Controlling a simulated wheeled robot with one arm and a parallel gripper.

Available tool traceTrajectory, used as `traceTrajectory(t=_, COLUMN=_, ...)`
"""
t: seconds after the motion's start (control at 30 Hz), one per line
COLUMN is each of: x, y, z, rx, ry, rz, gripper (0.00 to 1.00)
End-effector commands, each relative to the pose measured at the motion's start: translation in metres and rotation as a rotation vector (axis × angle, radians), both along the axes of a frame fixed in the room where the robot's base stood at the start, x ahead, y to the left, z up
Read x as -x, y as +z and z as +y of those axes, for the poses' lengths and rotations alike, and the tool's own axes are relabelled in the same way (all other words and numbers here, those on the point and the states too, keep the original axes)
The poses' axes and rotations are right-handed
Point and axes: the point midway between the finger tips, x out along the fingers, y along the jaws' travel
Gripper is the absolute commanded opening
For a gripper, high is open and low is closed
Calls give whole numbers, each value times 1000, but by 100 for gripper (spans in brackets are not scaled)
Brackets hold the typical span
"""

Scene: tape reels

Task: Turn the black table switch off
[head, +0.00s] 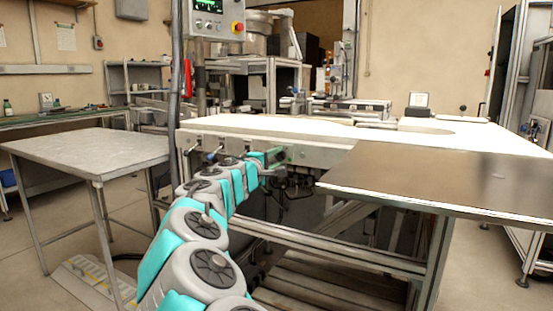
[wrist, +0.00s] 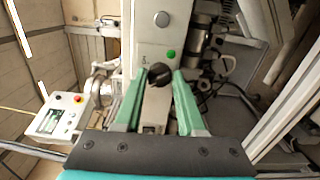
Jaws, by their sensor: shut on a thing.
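The black table switch (wrist: 160,74) is a round dark knob on a pale grey panel in the wrist view. My gripper (wrist: 159,78) has its two green fingers on either side of the knob, with their tips shut on it. In the head view my gripper (head: 276,158) is at the front edge panel of the white worktable (head: 300,125). My arm reaches up to it from below. I cannot make out the switch in the head view.
A green light (wrist: 171,53) and a round silver part (wrist: 162,18) sit on the same panel. A dark tabletop (head: 440,175) juts out to the right of my gripper. A grey side table (head: 90,150) stands left. A control box (head: 215,20) hangs above.

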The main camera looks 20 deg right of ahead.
Motion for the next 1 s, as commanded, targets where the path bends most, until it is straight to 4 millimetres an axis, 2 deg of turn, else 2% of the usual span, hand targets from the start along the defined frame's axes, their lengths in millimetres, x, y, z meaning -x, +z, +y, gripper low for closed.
traceTrajectory(t=0.1, x=-1, y=0, z=1, rx=0, ry=4, rz=0, gripper=0)
traceTrajectory(t=0.13, x=-1, y=0, z=1, rx=0, ry=4, rz=0, gripper=41)
traceTrajectory(t=0.37, x=-1, y=0, z=1, rx=-1, ry=2, rz=-1, gripper=67)
traceTrajectory(t=0.73, x=3, y=0, z=5, rx=-1, ry=1, rz=-1, gripper=69)
traceTrajectory(t=1.0, x=27, y=1, z=38, rx=0, ry=4, rz=-4, gripper=69)
